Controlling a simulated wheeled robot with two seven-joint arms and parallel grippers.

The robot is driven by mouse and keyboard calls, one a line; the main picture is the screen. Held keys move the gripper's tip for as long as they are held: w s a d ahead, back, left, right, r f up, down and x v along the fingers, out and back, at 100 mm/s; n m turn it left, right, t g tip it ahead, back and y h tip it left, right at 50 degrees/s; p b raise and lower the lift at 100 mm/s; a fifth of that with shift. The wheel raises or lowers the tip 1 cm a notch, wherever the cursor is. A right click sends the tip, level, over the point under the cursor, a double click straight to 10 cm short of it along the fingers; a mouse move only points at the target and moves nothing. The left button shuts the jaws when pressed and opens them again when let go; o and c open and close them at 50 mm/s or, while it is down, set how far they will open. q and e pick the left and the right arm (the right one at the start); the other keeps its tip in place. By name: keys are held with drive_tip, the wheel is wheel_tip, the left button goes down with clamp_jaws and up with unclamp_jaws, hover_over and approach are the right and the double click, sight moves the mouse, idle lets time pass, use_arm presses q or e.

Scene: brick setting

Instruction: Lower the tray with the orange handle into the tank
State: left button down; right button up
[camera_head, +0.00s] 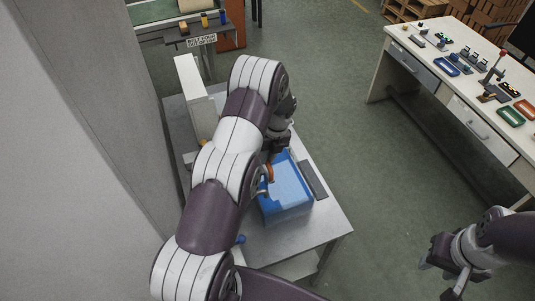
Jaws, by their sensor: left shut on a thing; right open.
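The tank (292,203) is a blue-walled box with light blue inside, standing on a grey metal table. My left gripper (274,157) is over the far left end of the tank, shut on the orange handle (268,173). The tray under the handle is mostly hidden by my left arm, so I cannot tell how deep it sits. My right gripper (441,265) is open and empty, out over the floor at the lower right, away from the tank.
The metal table (325,222) has a dark flat strip (314,179) right of the tank and a white upright box (191,93) at its far left. A white workbench (440,75) with small parts stands at the right. Green floor lies between them.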

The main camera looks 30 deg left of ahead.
use_arm(q)
drive_tip(key=shift+f, duration=0.7)
drive_tip(key=shift+s+r, duration=0.1)
drive_tip(key=c, duration=1.1)
unclamp_jaws()
drive_tip(key=shift+d, duration=0.1)
use_arm(e)
drive_tip(key=shift+d+f, duration=0.1)
drive_tip(key=shift+f, duration=0.3)
use_arm(q)
wheel_tip(320, 180, up, 12)
drive_tip(key=w+d+p, duration=0.1)
drive_tip(key=w+p, duration=0.1)
drive_tip(key=shift+d+r, duration=0.25)
use_arm(e)
wheel_tip(320, 180, up, 2)
drive_tip(key=shift+r, duration=0.2)
